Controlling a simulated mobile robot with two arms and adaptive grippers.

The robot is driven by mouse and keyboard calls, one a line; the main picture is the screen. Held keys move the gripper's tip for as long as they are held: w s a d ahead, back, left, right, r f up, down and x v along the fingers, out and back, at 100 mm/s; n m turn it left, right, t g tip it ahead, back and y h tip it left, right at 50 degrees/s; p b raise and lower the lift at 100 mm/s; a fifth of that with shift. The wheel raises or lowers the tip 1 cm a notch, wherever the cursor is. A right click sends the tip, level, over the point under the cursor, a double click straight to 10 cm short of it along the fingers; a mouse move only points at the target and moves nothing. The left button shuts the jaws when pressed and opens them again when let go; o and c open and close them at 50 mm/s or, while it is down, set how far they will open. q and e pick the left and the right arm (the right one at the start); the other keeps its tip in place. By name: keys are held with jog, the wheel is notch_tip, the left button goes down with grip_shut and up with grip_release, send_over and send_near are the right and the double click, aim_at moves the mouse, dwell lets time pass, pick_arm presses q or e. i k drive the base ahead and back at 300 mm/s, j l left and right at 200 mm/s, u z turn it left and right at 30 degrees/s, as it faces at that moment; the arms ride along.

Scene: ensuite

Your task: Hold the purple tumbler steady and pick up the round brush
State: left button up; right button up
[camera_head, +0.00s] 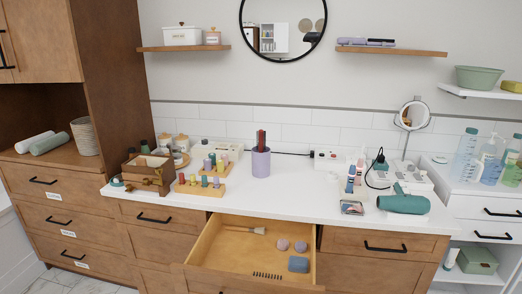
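The purple tumbler (261,164) stands upright on the white counter near the wall, left of the middle. A dark red, upright item (261,139) sticks up out of it; it may be the round brush, but it is too small to tell. A light-handled brush (246,230) lies in the open drawer below the counter. Neither of my grippers shows in this view.
The open drawer (210,252) juts out in front of the counter (300,197) and also holds a blue item (298,264). Wooden racks with several small bottles (205,184) stand left of the tumbler. A teal hair dryer (403,203) lies at the right.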

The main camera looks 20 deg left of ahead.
aim_at(262, 135)
jog(key=i+j, duration=0.15)
jog(key=j, duration=0.2)
jog(key=i+j, duration=0.2)
jog(key=j, duration=0.2)
jog(key=i+j+z, duration=0.1)
jog(key=j, duration=0.25)
jog(key=i+j, duration=0.2)
jog(key=j, duration=0.15)
jog(key=i+j+z, duration=0.1)
jog(key=j, duration=0.3)
jog(key=i+j, duration=0.2)
jog(key=j, duration=0.2)
jog(key=i+j, duration=0.1)
jog(key=j, duration=0.25)
jog(key=i+j+z, duration=0.1)
jog(key=j, duration=0.3)
jog(key=k+l, duration=0.25)
jog(key=k, duration=0.15)
